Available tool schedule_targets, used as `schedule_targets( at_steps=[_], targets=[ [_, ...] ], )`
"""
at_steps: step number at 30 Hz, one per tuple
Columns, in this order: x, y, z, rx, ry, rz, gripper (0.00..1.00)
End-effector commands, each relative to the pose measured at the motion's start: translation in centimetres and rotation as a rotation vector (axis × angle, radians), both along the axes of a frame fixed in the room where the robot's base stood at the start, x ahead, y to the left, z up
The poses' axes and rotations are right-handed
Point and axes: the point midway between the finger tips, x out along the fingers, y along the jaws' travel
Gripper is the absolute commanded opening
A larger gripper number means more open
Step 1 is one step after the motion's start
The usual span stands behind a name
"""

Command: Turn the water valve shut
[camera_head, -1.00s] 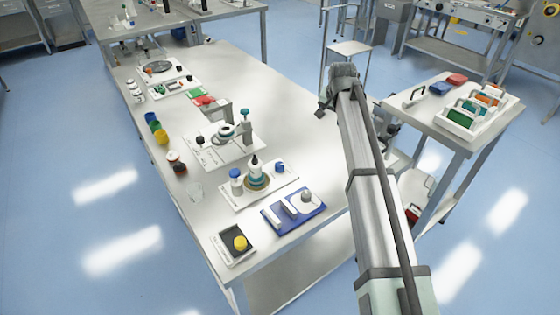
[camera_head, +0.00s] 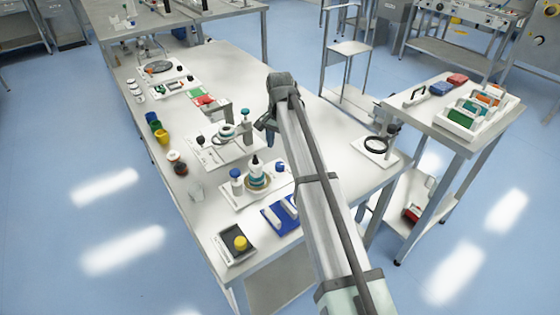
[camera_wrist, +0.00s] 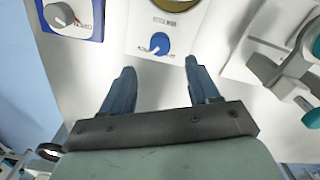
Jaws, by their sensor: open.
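My gripper (camera_wrist: 160,68) is open and empty in the wrist view, fingers apart and pointing at the bench. A blue knob (camera_wrist: 160,43) on a white unit lies just beyond and between the fingertips, apart from them; its label is too small to read. In the head view this knob (camera_head: 280,167) sits at the right end of the white unit. A grey knob (camera_wrist: 60,16) on a blue-edged unit is at upper left in the wrist view. No readable label shows which one is the water valve. In the head view my gripper (camera_head: 266,122) hangs above the bench.
A stand with a teal cap (camera_head: 245,113) is left of my gripper in the head view. A bottle (camera_head: 255,165) stands on the white unit. A black ring (camera_head: 376,145) on a small base is to the right. A blue unit (camera_head: 272,216) is partly hidden by my arm.

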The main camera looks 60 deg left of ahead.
Motion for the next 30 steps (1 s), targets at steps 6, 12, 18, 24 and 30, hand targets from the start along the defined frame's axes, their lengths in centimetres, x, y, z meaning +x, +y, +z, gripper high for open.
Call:
schedule_targets(
  at_steps=[6, 12, 18, 24, 30],
  targets=[
    [0.0, 0.0, -3.9, 0.0, 0.0, 0.0, 0.6],
    [0.0, 0.0, -6.4, 0.0, -0.001, 0.0, 0.6],
    [0.0, 0.0, -7.6, 0.001, 0.0, 0.0, 0.6],
    [0.0, 0.0, -7.7, 0.001, 0.0, 0.0, 0.6],
    [0.0, 0.0, -7.7, 0.001, 0.0, 0.0, 0.54]
  ],
)
